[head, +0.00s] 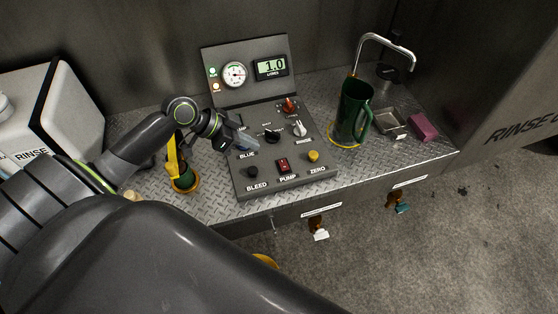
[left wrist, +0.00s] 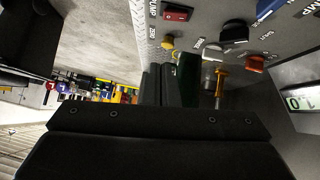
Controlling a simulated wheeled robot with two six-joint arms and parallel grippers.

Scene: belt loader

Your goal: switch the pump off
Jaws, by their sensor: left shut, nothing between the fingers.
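The pump switch (head: 283,165) is a red rocker in a dark frame above the PUMP label, low on the grey control panel (head: 262,187). Which way it is tipped is too small to tell. It also shows in the left wrist view (left wrist: 178,12) at the top edge. My left gripper (head: 252,145) is shut and empty, above the panel's left part, up and left of the switch and apart from it. It partly covers the blue knob near the BLUE label. Its shut fingers (left wrist: 160,82) show in the left wrist view. My right gripper is not in view.
A black BLEED button (head: 252,172) and yellow ZERO button (head: 313,156) flank the switch. Above are a black knob (head: 271,136), white RINSE knob (head: 299,129) and red knob (head: 289,104). The display (head: 271,67) reads 1.0. A green jug (head: 352,110) stands right of the panel.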

